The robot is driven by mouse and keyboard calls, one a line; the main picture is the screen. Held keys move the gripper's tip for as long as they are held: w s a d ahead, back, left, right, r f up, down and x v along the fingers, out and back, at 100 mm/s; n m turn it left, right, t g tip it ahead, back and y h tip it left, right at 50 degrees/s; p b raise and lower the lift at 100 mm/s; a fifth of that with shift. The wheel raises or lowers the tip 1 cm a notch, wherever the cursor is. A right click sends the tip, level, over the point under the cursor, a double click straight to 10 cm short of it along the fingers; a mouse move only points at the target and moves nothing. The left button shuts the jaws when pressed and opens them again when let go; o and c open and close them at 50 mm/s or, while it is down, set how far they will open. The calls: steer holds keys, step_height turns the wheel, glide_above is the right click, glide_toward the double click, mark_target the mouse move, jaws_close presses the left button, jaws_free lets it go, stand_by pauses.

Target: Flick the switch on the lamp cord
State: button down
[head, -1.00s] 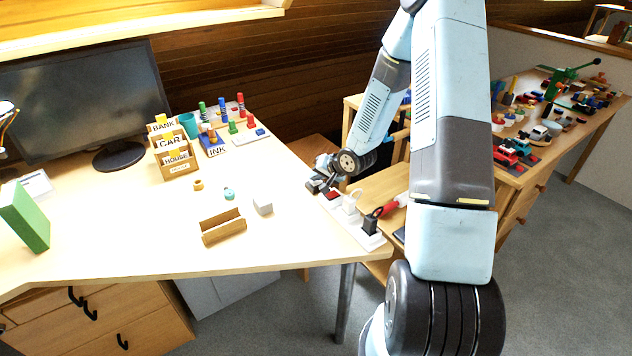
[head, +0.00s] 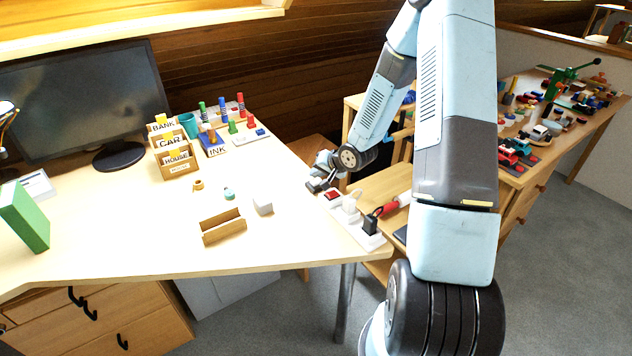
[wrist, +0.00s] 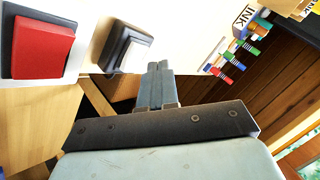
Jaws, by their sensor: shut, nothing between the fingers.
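A small switch with a dark housing and a pale rocker (wrist: 125,48) lies on the white desk top in the wrist view, just left of my fingertips. I cannot tell whether a cord runs from it. My gripper (wrist: 158,66) is shut and empty, its fingertips close to the switch; contact cannot be made out. In the head view my gripper (head: 318,185) is at the desk's right edge, small and partly hidden by my wrist. Part of a lamp (head: 6,113) shows at the far left edge.
A white power strip (head: 382,244) runs along the desk's right edge, with a red switch (wrist: 42,47) beside the dark one, a white plug (head: 350,205) and a black plug (head: 370,224).

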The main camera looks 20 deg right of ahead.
mark_target(319, 181)
steer(key=shift+r, duration=0.15)
steer(key=shift+w+d+r, duration=0.1)
steer(key=shift+d+r, duration=0.1)
steer(key=shift+r, duration=1)
steer(key=shift+w+d+r, duration=0.1)
steer(key=shift+d+r, duration=0.05)
steer(key=shift+r, duration=1)
steer(key=shift+s+r, duration=0.1)
